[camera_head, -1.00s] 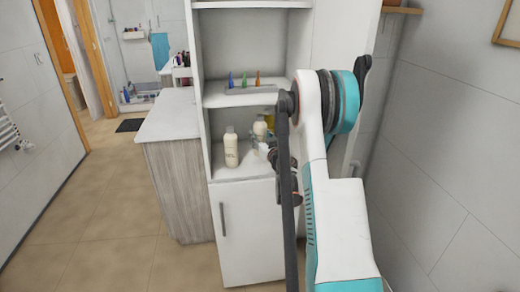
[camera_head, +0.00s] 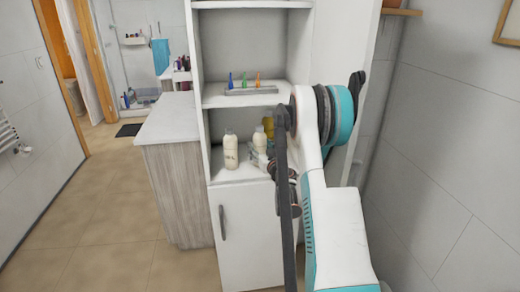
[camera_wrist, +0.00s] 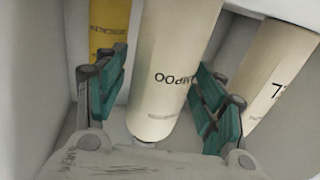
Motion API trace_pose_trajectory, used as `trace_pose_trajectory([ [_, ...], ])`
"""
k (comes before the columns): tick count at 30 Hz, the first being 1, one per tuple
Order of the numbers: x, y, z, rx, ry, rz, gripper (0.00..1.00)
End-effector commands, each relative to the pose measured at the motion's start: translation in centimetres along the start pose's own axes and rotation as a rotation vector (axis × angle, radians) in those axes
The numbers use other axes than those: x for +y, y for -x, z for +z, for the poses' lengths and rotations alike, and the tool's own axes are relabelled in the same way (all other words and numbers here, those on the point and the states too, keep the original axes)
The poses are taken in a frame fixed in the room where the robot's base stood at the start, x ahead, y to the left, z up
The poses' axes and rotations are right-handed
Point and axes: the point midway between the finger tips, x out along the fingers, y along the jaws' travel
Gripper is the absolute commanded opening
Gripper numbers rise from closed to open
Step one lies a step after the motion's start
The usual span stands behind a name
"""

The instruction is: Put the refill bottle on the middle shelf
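Two cream bottles and a yellow one stand on the lower open shelf (camera_head: 226,175). The left cream bottle (camera_head: 231,150) is clear of my arm; the other cream bottle (camera_head: 259,138) is behind my gripper, with the yellow bottle (camera_head: 268,124) to its right. In the wrist view, an inverted-looking cream bottle (camera_wrist: 170,60) lies between the teal pads of my gripper (camera_wrist: 161,75), which look open with narrow gaps beside it. I cannot tell which is the refill bottle. The middle shelf (camera_head: 226,101) holds a grey tray (camera_head: 250,91) with small blue, green and orange items.
In the wrist view, the yellow bottle (camera_wrist: 108,25) is beside the left finger and another cream bottle (camera_wrist: 275,75) close to the right finger. Cabinet side walls bound the shelves. The middle shelf has bare strips around the tray. A wooden-sided counter (camera_head: 180,185) stands left.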

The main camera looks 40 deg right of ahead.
Motion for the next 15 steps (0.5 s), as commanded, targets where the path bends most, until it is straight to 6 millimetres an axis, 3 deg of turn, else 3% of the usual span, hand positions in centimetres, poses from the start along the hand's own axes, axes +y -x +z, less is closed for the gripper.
trace_pose_trajectory([
  [11,0.0,0.1,-0.5,0.000,0.000,0.000,0.65],
  [15,0.1,2.2,-0.5,0.000,0.000,0.001,0.65],
])
